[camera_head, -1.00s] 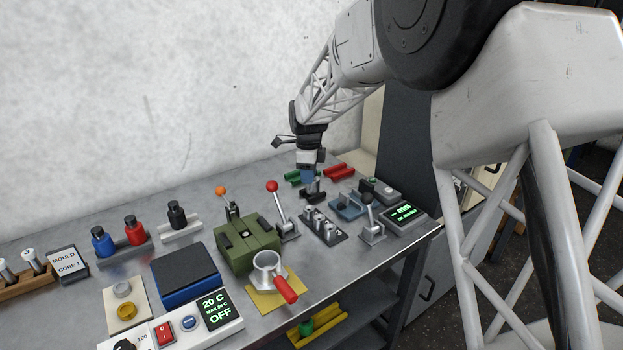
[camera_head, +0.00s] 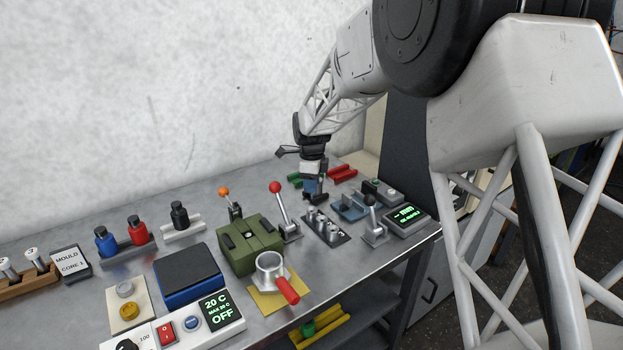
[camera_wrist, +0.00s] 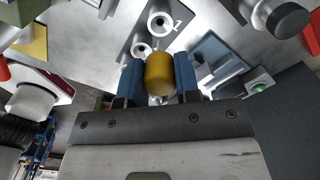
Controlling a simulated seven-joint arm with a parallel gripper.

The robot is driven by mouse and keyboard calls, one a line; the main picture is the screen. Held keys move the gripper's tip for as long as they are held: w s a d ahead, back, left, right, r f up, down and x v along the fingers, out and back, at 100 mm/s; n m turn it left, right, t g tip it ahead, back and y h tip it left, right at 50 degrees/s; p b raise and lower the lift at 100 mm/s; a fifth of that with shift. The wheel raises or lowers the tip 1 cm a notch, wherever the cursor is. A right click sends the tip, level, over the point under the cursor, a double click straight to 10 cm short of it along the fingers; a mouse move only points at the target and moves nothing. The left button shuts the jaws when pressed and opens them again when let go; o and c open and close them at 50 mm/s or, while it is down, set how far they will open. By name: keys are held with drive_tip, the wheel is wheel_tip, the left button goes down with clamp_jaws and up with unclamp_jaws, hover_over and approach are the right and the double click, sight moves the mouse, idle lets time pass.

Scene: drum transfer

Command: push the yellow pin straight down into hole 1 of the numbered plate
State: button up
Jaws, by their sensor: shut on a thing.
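In the wrist view my gripper (camera_wrist: 159,80) has its two blue fingers shut on the yellow pin (camera_wrist: 159,72), which shows as a short yellow cylinder between them. The numbered plate (camera_wrist: 150,32) lies beyond the pin, with the figure 1 beside a silver ringed hole (camera_wrist: 160,22); another ringed hole sits nearer the pin. The pin is apart from hole 1 in this view. In the head view my gripper (camera_head: 313,188) is low over the bench, behind the numbered plate (camera_head: 340,239) with its several silver sockets. The pin cannot be made out there.
A red-knobbed lever (camera_head: 281,208) stands left of the plate and a black-knobbed lever (camera_head: 373,222) right of it. A blue fixture (camera_head: 349,207) is close to my gripper's right. Green (camera_head: 295,177) and red (camera_head: 343,174) trays lie behind.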

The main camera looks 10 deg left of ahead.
drive_tip(key=shift+f, duration=1.45)
drive_tip(key=shift+f, duration=2.3)
idle(2.3)
drive_tip(key=o, duration=1.6)
drive_tip(key=shift+c, duration=0.2)
drive_tip(key=shift+r, duration=0.15)
drive_tip(key=shift+r, duration=3.55)
